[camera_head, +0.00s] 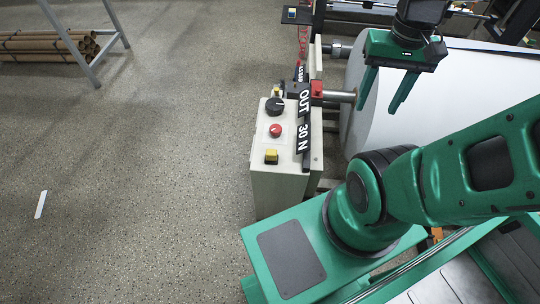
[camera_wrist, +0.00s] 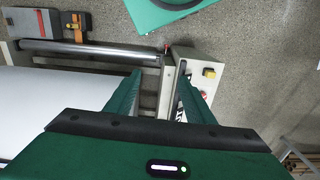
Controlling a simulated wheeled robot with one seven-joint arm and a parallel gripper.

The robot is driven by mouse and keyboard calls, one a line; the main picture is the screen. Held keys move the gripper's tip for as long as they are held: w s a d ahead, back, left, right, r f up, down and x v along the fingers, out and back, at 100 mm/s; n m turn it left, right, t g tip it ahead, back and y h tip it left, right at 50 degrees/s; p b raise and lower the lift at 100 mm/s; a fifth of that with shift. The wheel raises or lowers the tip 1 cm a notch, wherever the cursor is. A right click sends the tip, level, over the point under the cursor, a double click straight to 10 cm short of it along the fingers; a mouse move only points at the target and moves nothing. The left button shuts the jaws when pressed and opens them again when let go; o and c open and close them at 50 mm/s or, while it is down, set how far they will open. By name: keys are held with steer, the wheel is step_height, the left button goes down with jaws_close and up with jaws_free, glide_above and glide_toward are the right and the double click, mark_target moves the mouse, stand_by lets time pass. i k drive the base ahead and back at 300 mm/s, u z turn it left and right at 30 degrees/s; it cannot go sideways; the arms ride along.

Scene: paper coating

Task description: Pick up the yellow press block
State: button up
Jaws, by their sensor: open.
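A small yellow block (camera_head: 271,156) sits on the near end of the top of a pale control box (camera_head: 284,185). In the wrist view the yellow block (camera_wrist: 208,72) shows right of my fingers, on the box (camera_wrist: 198,54). My gripper (camera_head: 382,106) is open and empty, with its fingers pointing down in front of the white paper roll (camera_head: 440,85). It is to the right of the box and apart from the yellow block. In the wrist view my two fingers (camera_wrist: 159,72) are spread, with nothing gripped between them.
A red button (camera_head: 275,130) and a black knob (camera_head: 275,106) stand on the box behind the yellow block. Black lettered signs (camera_head: 304,120) rise along its right edge. A metal shaft (camera_head: 338,95) runs to the roll. Brown tubes (camera_head: 45,45) lie far left; floor between is clear.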

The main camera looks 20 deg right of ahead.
mark_target(271, 156)
steer(key=u, duration=0.5)
steer(key=k, duration=1.4)
steer(key=z, duration=0.35)
steer(key=i, duration=1)
steer(key=u, duration=0.05)
